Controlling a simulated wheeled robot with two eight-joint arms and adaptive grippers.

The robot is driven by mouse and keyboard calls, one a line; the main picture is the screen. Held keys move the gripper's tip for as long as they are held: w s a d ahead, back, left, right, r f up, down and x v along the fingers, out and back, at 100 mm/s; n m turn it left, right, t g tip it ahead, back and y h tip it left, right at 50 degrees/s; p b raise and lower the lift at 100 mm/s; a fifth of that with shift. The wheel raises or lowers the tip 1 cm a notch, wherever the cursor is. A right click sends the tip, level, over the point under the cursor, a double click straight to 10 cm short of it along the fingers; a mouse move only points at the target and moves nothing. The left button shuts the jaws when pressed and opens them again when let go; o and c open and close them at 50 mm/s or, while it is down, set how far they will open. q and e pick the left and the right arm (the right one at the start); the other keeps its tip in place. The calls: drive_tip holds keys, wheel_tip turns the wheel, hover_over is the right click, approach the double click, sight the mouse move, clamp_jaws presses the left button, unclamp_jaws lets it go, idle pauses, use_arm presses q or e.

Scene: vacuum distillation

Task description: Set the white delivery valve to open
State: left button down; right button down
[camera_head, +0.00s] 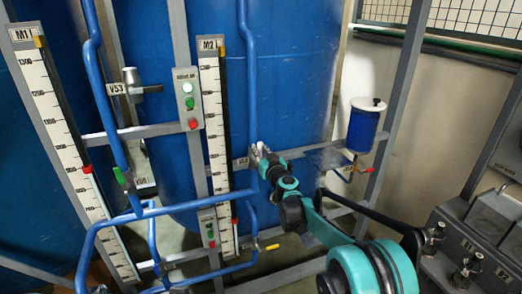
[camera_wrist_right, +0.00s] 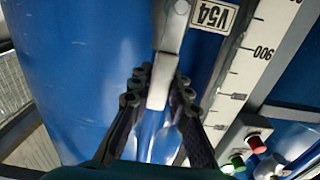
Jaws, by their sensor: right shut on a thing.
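The white valve handle (camera_wrist_right: 163,72) shows in the right wrist view as a pale lever, beside a plate marked V54 (camera_wrist_right: 214,15). My right gripper (camera_wrist_right: 158,95) has its two dark fingers closed around the lever, one on each side. In the head view my right gripper (camera_head: 262,158) is at the blue pipe right of the M2 scale and hides most of this valve. A small pale part of the handle (camera_head: 258,148) shows at the fingertips. My left gripper is not in view.
Another valve, V53 (camera_head: 130,77), is on the left pipe with a pale cap. The M2 scale (camera_head: 216,130) and a push-button box (camera_head: 188,98) stand left of my gripper. A small blue vessel (camera_head: 364,125) hangs at the right. Large blue tanks stand behind.

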idle(0.3)
drive_tip(key=c, duration=1.4)
unclamp_jaws()
drive_tip(key=shift+s, duration=0.15)
drive_tip(key=v, duration=1.1)
drive_tip(key=shift+s+d, duration=0.15)
drive_tip(key=shift+s, duration=0.2)
